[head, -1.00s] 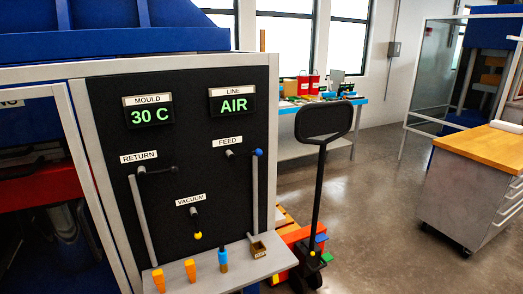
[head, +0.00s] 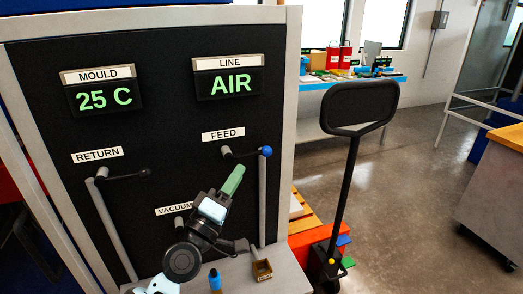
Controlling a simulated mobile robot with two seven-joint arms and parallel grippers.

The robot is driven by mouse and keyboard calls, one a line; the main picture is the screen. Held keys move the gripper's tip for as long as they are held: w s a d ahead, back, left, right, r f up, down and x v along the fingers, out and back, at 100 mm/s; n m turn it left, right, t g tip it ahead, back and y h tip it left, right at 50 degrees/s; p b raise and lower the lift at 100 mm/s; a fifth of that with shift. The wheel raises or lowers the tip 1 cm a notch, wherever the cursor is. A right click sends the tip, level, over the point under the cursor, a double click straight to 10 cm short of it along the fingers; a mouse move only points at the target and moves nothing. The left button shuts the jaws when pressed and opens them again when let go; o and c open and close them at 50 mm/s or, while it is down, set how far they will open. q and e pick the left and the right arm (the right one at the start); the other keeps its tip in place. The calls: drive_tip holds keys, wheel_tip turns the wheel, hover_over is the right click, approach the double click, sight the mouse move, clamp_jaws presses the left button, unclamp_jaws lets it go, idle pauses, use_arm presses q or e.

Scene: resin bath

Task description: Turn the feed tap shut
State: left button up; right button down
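The feed tap (head: 246,154) is on the black panel under the FEED label (head: 223,134). Its dark lever lies about level, pointing right, with a blue knob (head: 266,151) at its end. My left gripper (head: 234,177) is in front of the panel, below and left of the blue knob, with its green fingertip pointing up and right toward the tap. It looks apart from the lever. The fingers are seen nearly edge-on, so their opening cannot be told. My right gripper is not in view.
The return tap (head: 124,175) is at the left; the vacuum tap is mostly hidden behind my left arm. Displays read MOULD 25 C (head: 103,98) and LINE AIR (head: 229,85). A pallet-truck handle (head: 358,107) stands right.

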sight(250, 154)
use_arm(q)
drive_tip(key=shift+x, duration=3.8)
drive_tip(key=shift+s+r, duration=0.1)
drive_tip(key=shift+r, duration=0.05)
clamp_jaws()
